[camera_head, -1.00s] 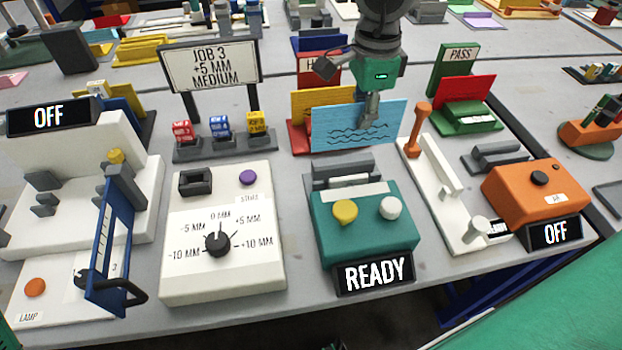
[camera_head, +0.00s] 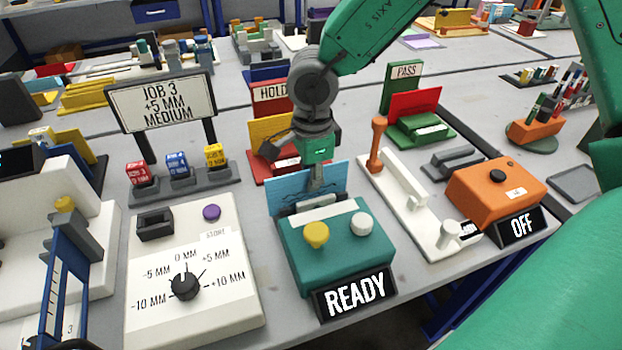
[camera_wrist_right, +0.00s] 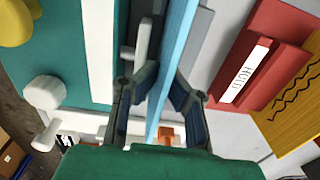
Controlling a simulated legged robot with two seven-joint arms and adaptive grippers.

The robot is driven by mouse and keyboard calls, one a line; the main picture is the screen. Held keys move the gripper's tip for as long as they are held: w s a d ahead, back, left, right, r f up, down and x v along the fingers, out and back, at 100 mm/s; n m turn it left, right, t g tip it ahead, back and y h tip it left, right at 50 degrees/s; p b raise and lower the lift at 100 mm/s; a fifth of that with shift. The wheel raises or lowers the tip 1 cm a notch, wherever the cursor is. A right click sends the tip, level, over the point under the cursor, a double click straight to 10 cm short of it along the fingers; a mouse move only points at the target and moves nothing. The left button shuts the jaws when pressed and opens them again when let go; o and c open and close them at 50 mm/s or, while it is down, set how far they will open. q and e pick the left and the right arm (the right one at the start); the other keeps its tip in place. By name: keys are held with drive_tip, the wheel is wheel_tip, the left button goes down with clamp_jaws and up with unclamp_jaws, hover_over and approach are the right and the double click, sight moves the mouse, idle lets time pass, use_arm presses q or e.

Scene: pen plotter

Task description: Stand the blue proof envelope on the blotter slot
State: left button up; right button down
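The blue proof envelope (camera_head: 288,187) is a thin light-blue panel, upright behind the teal READY box (camera_head: 336,247). My right gripper (camera_head: 316,183) is shut on its upper part. In the right wrist view the envelope (camera_wrist_right: 177,45) shows edge-on between the two fingers (camera_wrist_right: 162,95). A grey slotted block, which looks like the blotter slot (camera_head: 290,209), sits just behind the teal box. The envelope's lower edge is at this block and is hidden, so I cannot tell whether it is seated. My left gripper is not in view.
A red HOLD stand (camera_head: 272,92) with a yellow card (camera_head: 268,131) is behind the gripper. A green PASS stand (camera_head: 403,72) holds a red card (camera_head: 412,104). A white lever unit (camera_head: 420,205) stands close on the right, the white dial box (camera_head: 190,270) on the left.

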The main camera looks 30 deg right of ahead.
drive_tip(key=shift+d+f, duration=0.1)
drive_tip(key=shift+f, duration=0.05)
drive_tip(key=c, duration=1.9)
unclamp_jaws()
drive_tip(key=shift+d, duration=0.2)
drive_tip(key=shift+o, duration=0.9)
drive_tip(key=shift+d+f, duration=0.15)
drive_tip(key=shift+d, duration=0.4)
drive_tip(key=shift+a+r, duration=0.2)
drive_tip(key=r, duration=0.2)
drive_tip(key=r+p, duration=0.1)
drive_tip(key=r, duration=0.1)
drive_tip(key=a+r+p, duration=0.1)
drive_tip(key=r, duration=0.1)
drive_tip(key=shift+r, duration=0.4)
drive_tip(key=r, duration=0.2)
drive_tip(key=d+r+p, duration=0.1)
drive_tip(key=r, duration=0.2)
drive_tip(key=shift+s+d, duration=0.1)
drive_tip(key=shift+d, duration=0.05)
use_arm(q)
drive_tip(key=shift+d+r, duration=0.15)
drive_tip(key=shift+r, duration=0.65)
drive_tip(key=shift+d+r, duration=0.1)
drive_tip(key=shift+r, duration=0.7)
use_arm(e)
drive_tip(key=shift+a+r, duration=0.15)
drive_tip(key=shift+a, duration=0.3)
